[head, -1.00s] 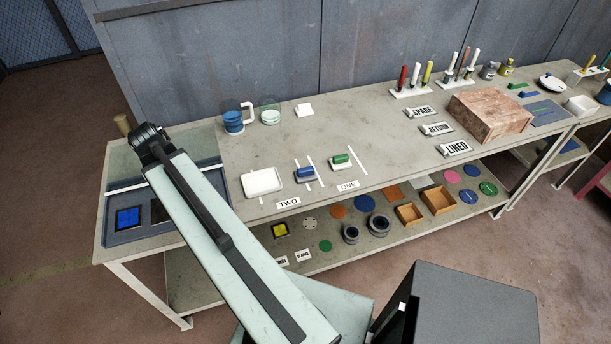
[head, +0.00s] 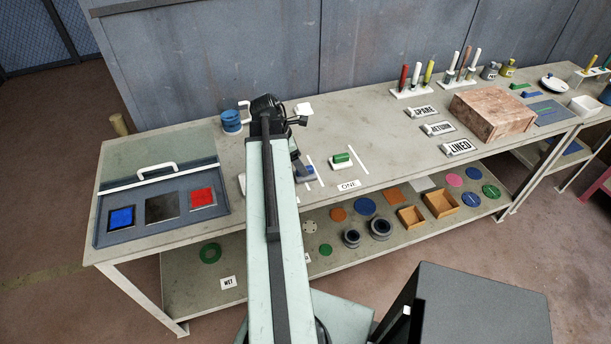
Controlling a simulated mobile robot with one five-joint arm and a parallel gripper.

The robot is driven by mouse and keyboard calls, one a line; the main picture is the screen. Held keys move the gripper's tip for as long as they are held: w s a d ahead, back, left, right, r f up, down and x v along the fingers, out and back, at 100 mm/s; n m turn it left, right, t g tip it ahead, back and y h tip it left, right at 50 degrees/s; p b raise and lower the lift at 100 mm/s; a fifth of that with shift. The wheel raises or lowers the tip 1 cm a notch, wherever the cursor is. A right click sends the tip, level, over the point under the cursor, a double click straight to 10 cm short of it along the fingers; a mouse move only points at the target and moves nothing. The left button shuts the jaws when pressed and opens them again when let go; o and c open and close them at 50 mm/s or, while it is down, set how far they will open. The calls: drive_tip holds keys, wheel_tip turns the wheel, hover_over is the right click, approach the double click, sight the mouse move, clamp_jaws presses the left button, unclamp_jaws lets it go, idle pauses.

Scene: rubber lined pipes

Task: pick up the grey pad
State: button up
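No pad in the head view is plainly grey. The nearest in colour is a very dark, almost black square (head: 162,208) between a blue square (head: 122,217) and a red square (head: 203,198) in the blue-grey tray (head: 150,234) at the bench's left end. A pale grey-white sheet (head: 421,184) lies on the lower shelf; I cannot tell if it is a pad. The end of my arm, with my gripper (head: 297,160), is over the bench right of the tray. The fingers are mostly hidden behind the arm, so their opening does not show.
A white handle (head: 158,170) stands at the tray's back edge. A green block (head: 342,160) sits by the ONE label (head: 349,185). A brown box (head: 492,113) stands farther right. A blue-banded cup (head: 232,121) is behind my arm.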

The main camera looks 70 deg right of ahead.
drive_tip(key=b+x, duration=0.4)
drive_tip(key=x, duration=0.1)
drive_tip(key=shift+a+f+b, duration=0.15)
drive_tip(key=shift+b, duration=0.2)
drive_tip(key=c, duration=1.4)
wheel_tip(320, 180, up, 11)
drive_tip(key=p, duration=1)
drive_tip(key=shift+f+p, duration=0.15)
drive_tip(key=shift+p, duration=0.2)
drive_tip(key=shift+f, duration=0.1)
drive_tip(key=shift+f, duration=0.1)
drive_tip(key=o, duration=0.7)
drive_tip(key=shift+c, duration=0.2)
drive_tip(key=c, duration=0.5)
drive_tip(key=shift+s, duration=0.15)
